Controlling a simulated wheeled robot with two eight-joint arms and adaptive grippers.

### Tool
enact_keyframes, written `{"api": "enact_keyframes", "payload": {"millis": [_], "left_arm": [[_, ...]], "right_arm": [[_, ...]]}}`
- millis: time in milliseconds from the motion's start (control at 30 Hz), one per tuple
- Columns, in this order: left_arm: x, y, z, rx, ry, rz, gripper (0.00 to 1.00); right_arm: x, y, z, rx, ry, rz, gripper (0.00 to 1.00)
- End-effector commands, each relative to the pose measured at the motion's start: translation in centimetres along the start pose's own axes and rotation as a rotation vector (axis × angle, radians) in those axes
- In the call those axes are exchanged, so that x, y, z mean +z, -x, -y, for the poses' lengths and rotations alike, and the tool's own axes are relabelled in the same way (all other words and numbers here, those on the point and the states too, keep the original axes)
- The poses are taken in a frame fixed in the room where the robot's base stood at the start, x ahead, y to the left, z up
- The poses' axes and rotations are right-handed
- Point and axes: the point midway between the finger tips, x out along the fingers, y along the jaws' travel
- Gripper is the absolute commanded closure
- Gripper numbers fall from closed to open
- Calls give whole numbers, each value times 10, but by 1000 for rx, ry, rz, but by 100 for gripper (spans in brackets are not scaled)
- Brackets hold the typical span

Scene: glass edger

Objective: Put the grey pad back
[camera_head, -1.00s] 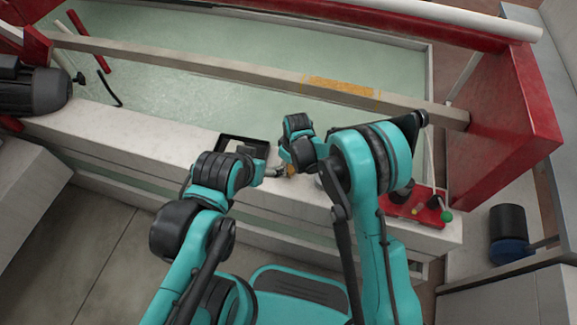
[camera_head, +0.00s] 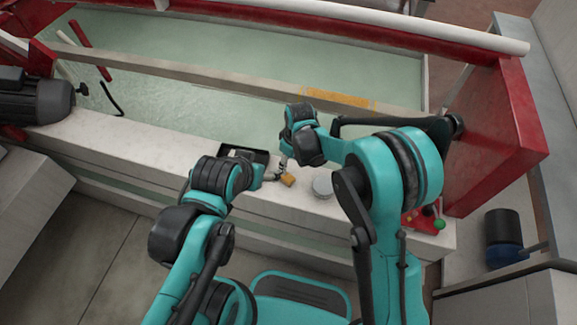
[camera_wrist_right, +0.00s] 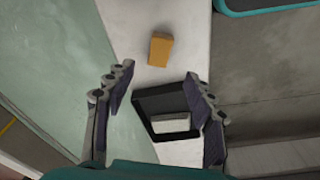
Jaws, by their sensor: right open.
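The grey pad (camera_wrist_right: 172,122) is a small pale block inside a black tray (camera_wrist_right: 146,104), seen in the right wrist view. The tray also shows on the white ledge in the head view (camera_head: 226,149), where I cannot make out the pad clearly. My right gripper (camera_wrist_right: 160,92) is open, its fingers on either side of the tray in its wrist view and apparently empty. In the head view it (camera_head: 283,162) points down just right of the tray. My left gripper (camera_head: 272,176) is low near the tray's right front; its fingers are too small to read.
An orange-yellow block (camera_head: 288,180) lies on the ledge right of the tray; it also shows in the wrist view (camera_wrist_right: 160,48). A round pale disc (camera_head: 322,187) stands farther right. A red panel with a green knob (camera_head: 439,225) is near the ledge's right end. A dark motor (camera_head: 40,100) sits left.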

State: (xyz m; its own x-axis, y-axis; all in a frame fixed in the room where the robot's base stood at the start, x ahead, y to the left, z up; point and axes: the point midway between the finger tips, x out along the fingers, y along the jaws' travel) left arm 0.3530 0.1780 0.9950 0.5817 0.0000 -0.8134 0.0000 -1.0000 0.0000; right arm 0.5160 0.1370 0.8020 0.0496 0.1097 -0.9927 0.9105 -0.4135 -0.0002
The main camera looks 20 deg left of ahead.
Motion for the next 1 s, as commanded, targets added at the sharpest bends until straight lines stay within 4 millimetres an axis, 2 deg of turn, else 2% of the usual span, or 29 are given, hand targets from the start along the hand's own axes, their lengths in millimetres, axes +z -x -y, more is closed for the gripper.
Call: {"api": "enact_keyframes", "payload": {"millis": [33, 133, 433, 567, 667, 800, 1000], "left_arm": [[-2, 3, 0, 0, 0, 0, 29], [-4, 5, 0, 0, 0, 0, 29], [-4, 5, 0, 0, 0, 0, 29], [-4, 5, 0, 0, 0, 0, 29], [-4, 5, 0, 0, 0, 0, 29], [-4, 5, 0, 0, 0, 0, 29], [-4, 5, 0, 0, 0, 0, 29]], "right_arm": [[0, 9, 0, 0, 0, 0, 46], [0, 18, 0, 0, 0, 0, 46], [1, 23, -1, 2, -5, -1, 46], [15, 47, -10, 22, -60, -19, 46], [41, 85, -23, 57, -157, -53, 46], [94, 145, -35, 122, -335, -116, 46], [176, 207, -33, 218, -587, -214, 46]]}}
